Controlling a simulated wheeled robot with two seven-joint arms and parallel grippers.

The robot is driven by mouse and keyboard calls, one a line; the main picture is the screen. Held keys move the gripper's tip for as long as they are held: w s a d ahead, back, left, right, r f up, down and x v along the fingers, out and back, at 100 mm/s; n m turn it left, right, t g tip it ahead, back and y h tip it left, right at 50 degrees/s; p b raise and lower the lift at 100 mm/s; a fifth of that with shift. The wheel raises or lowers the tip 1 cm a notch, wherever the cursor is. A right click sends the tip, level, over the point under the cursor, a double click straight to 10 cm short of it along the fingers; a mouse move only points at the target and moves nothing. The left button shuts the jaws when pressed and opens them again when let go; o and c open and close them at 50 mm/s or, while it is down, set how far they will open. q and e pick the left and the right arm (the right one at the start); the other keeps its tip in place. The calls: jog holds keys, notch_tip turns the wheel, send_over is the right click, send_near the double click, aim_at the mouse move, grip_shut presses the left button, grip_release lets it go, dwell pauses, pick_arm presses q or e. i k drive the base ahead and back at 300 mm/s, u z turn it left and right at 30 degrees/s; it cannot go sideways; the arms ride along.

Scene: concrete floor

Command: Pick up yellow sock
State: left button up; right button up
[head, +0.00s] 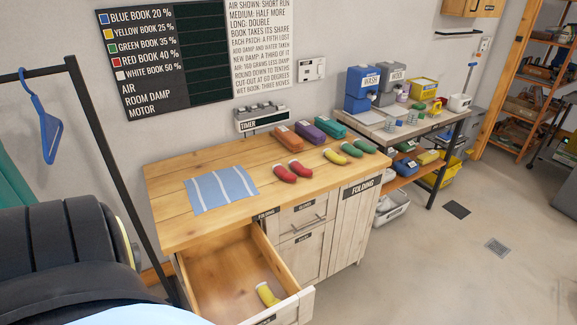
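A yellow sock (335,157) with a pale end lies on the wooden counter, left of the green socks. Another yellow sock (267,294) with a pale end lies inside the open drawer (222,278), near its front. Neither of my grippers is in view, and both yellow socks are untouched.
Red socks (285,173), green socks (352,149), a striped blue cloth (222,189) and orange, purple and teal long items (313,132) are on the counter (172,205). The drawer juts out in front. A black rack post (120,180) stands at left. Floor at right is mostly clear.

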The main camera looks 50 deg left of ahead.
aim_at(266, 296)
jog(key=k, duration=0.6)
jog(key=u, duration=1.15)
jog(key=i, duration=0.5)
jog(key=z, duration=0.05)
